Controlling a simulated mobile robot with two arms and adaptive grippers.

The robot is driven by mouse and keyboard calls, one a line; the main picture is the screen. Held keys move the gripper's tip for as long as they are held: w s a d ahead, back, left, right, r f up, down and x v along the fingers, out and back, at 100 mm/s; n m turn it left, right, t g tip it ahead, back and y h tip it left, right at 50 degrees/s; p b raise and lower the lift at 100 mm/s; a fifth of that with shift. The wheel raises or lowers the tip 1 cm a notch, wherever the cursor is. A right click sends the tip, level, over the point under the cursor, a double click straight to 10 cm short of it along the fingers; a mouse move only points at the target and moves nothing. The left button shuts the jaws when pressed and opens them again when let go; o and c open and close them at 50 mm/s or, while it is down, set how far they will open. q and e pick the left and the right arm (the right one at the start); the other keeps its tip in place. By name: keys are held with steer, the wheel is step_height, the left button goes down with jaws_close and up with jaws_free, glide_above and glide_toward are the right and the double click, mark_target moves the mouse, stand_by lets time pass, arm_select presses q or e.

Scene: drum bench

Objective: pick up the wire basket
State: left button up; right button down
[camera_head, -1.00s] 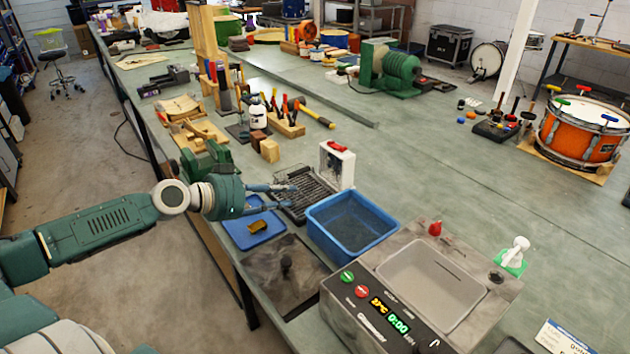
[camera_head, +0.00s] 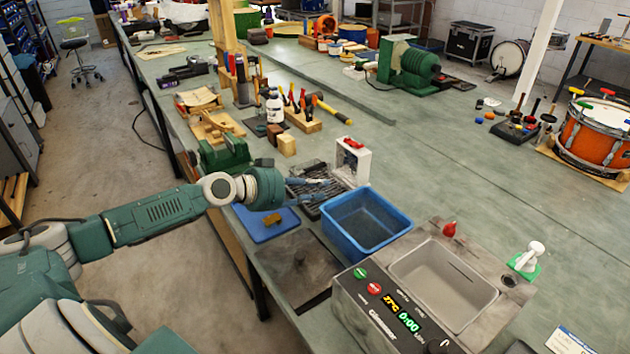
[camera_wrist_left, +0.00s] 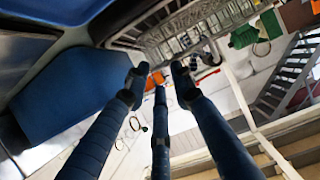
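The wire basket (camera_head: 308,208) is a dark, low wire grid on the bench, left of the blue bin. My left gripper (camera_head: 335,187) reaches over it from the left, and its blue fingers hide part of the grid. In the left wrist view the basket (camera_wrist_left: 190,35) shows at the top, beyond the fingertips. The three fingers of the left gripper (camera_wrist_left: 158,78) are spread apart with nothing between them, so it is open. I cannot tell whether a finger touches the basket. My right gripper is not in view.
A blue bin (camera_head: 366,228) stands right of the basket, and a white box (camera_head: 352,162) stands behind it. A blue tray (camera_head: 268,230) with a brown block lies in front. A grey sink unit (camera_head: 440,285) is at the lower right. Bench space beyond the bin is clear.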

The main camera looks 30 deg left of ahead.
arm_select(q)
steer(key=shift+w+d+r, duration=0.1)
steer(key=shift+w+d, duration=0.1)
steer(key=shift+w, duration=0.25)
steer(key=p+x, duration=0.2)
steer(key=x, duration=0.1)
steer(key=shift+w, duration=0.1)
steer(key=shift+w+d+f, duration=0.15)
steer(key=shift+w+f, duration=0.15)
steer(key=shift+f, duration=0.05)
jaws_close()
